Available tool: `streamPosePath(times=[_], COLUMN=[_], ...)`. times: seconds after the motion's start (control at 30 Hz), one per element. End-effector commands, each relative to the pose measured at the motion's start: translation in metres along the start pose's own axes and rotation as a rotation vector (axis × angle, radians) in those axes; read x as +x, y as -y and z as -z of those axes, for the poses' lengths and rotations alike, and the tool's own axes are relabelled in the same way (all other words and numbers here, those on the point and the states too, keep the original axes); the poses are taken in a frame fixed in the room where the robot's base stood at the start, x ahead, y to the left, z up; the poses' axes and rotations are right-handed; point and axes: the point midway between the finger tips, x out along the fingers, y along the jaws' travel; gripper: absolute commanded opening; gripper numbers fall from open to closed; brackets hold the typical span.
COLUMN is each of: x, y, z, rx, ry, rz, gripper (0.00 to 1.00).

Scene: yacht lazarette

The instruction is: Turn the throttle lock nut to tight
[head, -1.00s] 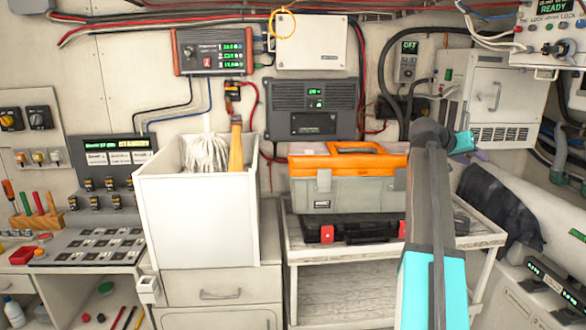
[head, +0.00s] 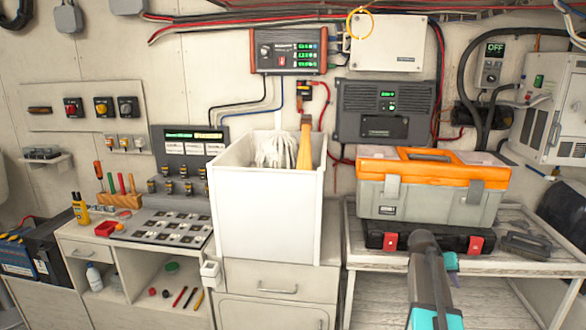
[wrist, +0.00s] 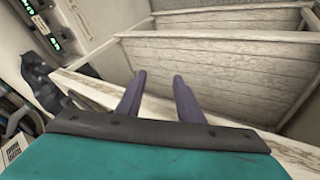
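I cannot make out a throttle lock nut in either current view. My gripper (wrist: 159,84) shows in the wrist view with its two purple fingers apart and nothing between them. It is over the edge of a pale wooden shelf unit (wrist: 210,68).
A grey and orange toolbox (head: 430,195) sits on a black case (head: 432,238) on the wooden cart (head: 365,280). A white bin (head: 265,215) with a mop stands left of it. A switch console (head: 165,228) is further left. A white cabinet (head: 550,120) hangs at the right.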

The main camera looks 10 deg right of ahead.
Motion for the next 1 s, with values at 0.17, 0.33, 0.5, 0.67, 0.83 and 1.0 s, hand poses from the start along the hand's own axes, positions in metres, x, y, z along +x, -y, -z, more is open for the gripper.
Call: streamPosePath(times=[0.17,0.33,0.5,0.67,0.83,1.0], x=[0.021,0.036,0.047,0.054,0.059,0.060], y=[0.060,0.109,0.153,0.189,0.222,0.249], z=[-0.053,-0.105,-0.159,-0.213,-0.273,-0.334], rx=[-0.075,-0.140,-0.205,-0.264,-0.327,-0.387], ry=[0.064,0.124,0.186,0.246,0.311,0.378], rz=[0.063,0.118,0.169,0.215,0.260,0.302], gripper=[0.34,0.34,0.34,0.34,0.34,0.34])
